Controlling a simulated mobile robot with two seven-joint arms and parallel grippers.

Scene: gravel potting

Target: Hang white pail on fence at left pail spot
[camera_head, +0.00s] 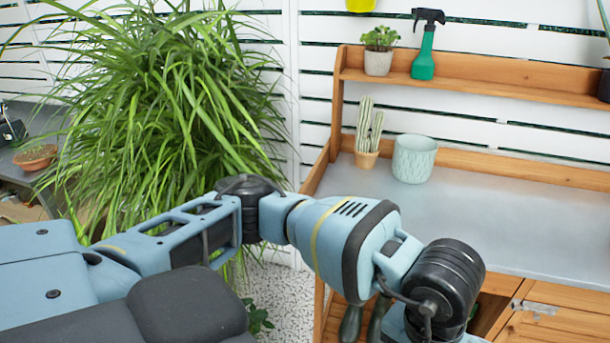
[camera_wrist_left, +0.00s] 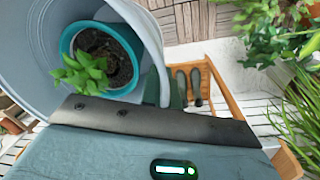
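The white pail (camera_wrist_left: 118,14) fills the upper left of the left wrist view, its open mouth toward the camera. Inside it is a teal pot (camera_wrist_left: 66,42) with dark soil and a small green succulent (camera_wrist_left: 82,74). My left gripper (camera_wrist_left: 150,120) lies right against the pail's near rim, with the floor far below; it appears shut on the pail, though its fingertips are hidden. In the head view my left arm reaches across from the left, and its wrist leaves at the bottom edge; gripper and pail are out of that view. My right gripper is not in view.
The wooden potting bench (camera_head: 480,215) stands right, with a cactus pot (camera_head: 367,158), a pale green pot (camera_head: 413,160) and a green spray bottle (camera_head: 424,58). White slatted fence (camera_head: 480,118) runs behind. A big grassy plant (camera_head: 150,110) fills the left. Dark boots (camera_wrist_left: 196,84) stand low down.

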